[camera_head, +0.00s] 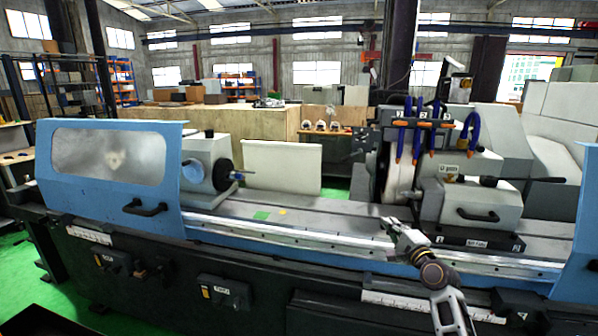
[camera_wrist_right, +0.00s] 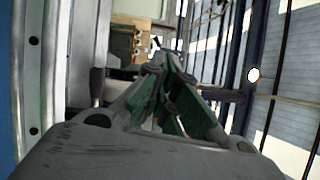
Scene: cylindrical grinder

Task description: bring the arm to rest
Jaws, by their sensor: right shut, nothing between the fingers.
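My right arm comes in from the lower right in the head view, and its gripper (camera_head: 388,222) is over the front rail of the grinder's bed. The gripper is shut and empty. The cylindrical grinder (camera_head: 290,240) is a long machine with a black base and blue guards. My left gripper is not in view.
The workhead (camera_head: 207,165) stands on the left of the bed, and the wheel head (camera_head: 470,160) rises close behind and right of my gripper. A blue guard (camera_head: 110,170) covers the left end. The bed's middle is mostly clear.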

